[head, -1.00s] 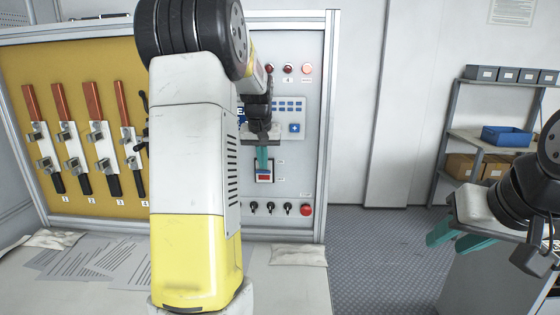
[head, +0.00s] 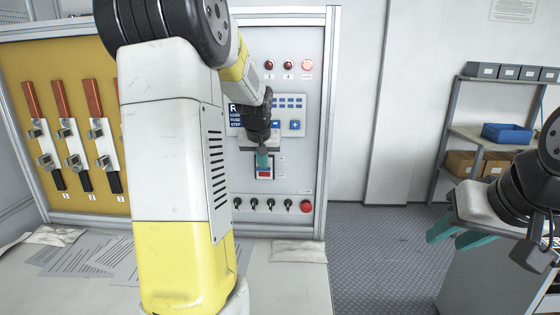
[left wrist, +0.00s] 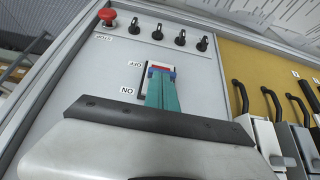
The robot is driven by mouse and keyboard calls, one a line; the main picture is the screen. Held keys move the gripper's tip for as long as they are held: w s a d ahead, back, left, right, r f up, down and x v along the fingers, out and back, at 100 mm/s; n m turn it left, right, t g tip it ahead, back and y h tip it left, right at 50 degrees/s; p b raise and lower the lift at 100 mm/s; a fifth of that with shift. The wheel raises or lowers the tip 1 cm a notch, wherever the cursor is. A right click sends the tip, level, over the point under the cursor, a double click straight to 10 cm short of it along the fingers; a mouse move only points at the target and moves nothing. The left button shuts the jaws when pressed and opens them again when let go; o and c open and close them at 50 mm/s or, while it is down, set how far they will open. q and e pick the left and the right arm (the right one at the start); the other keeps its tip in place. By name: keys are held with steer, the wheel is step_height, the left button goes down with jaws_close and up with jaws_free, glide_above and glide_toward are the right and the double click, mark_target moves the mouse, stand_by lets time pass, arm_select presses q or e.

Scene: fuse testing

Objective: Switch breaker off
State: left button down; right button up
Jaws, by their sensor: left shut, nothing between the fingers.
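The breaker (head: 265,174) is a small black-framed switch with a red part, low on the grey panel. In the left wrist view the breaker (left wrist: 149,66) shows a red and blue part right at my fingertips, with OFF and ON labels beside it. My left gripper (head: 262,163) is shut, its teal fingers together and pointing at the breaker. Its fingertips (left wrist: 161,75) overlap the switch part, at the OFF-label end; I cannot tell whether they touch it. They hide part of the breaker. My right gripper (head: 455,236) is open and empty, far right, away from the panel.
Below the breaker are a row of black knobs (head: 270,205) and a red emergency button (head: 306,206). A yellow board with fuse holders (head: 70,145) stands left, partly hidden by my left arm. Papers (head: 90,257) lie on the table. Shelves (head: 485,140) stand at right.

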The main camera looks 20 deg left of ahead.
arm_select(q)
steer(key=f, duration=0.1)
steer(key=s+f, duration=0.1)
steer(key=f, duration=0.1)
steer(key=shift+s+d+t, duration=0.25)
steer(key=shift+s+t, duration=0.05)
steer(key=shift+r, duration=0.1)
steer(key=shift+r, duration=0.75)
